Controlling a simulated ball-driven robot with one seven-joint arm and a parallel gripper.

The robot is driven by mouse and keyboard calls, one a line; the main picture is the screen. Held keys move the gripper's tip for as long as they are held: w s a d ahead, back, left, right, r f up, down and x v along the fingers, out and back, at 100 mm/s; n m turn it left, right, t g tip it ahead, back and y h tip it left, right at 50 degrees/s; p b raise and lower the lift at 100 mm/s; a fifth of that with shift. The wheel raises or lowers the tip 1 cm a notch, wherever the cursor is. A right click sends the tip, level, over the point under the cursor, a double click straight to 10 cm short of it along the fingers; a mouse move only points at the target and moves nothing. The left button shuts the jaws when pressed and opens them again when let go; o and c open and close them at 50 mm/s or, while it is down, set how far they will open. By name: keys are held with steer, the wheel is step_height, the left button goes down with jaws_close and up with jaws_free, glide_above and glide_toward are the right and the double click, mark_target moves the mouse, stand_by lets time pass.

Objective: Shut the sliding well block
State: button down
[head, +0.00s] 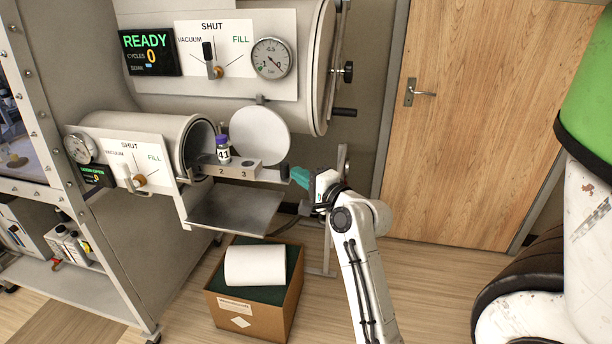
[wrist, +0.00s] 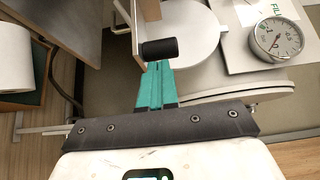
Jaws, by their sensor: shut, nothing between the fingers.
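The sliding well block (head: 239,172) is a pale bar with wells marked 2 and 3. It sticks out to the right from the open mouth of the small port (head: 201,140). A vial (head: 222,153) with a purple cap and the label 41 stands upright in it. A black knob (head: 284,173) is on the block's outer end and also shows in the wrist view (wrist: 159,49). My gripper (head: 294,174), with teal fingers, is shut and empty just right of the knob. In the wrist view the fingertips (wrist: 157,66) are at the knob; I cannot tell whether they touch it.
A round white door (head: 260,135) hangs open behind the block. A grey metal shelf (head: 235,210) lies below it. A cardboard box (head: 253,305) with a white roll stands on the floor. The large port (head: 310,60) is above. The floor before the wooden door is clear.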

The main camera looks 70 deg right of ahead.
mark_target(211, 168)
steer(key=w+p, duration=0.1)
steer(key=w, duration=0.7)
steer(key=w+a+p, duration=0.1)
steer(key=w+p, duration=0.1)
steer(key=w, duration=0.7)
steer(key=w+a+p, duration=0.1)
steer(key=w, duration=0.7)
steer(key=shift+w+p, duration=0.15)
steer(key=shift+p, duration=0.2)
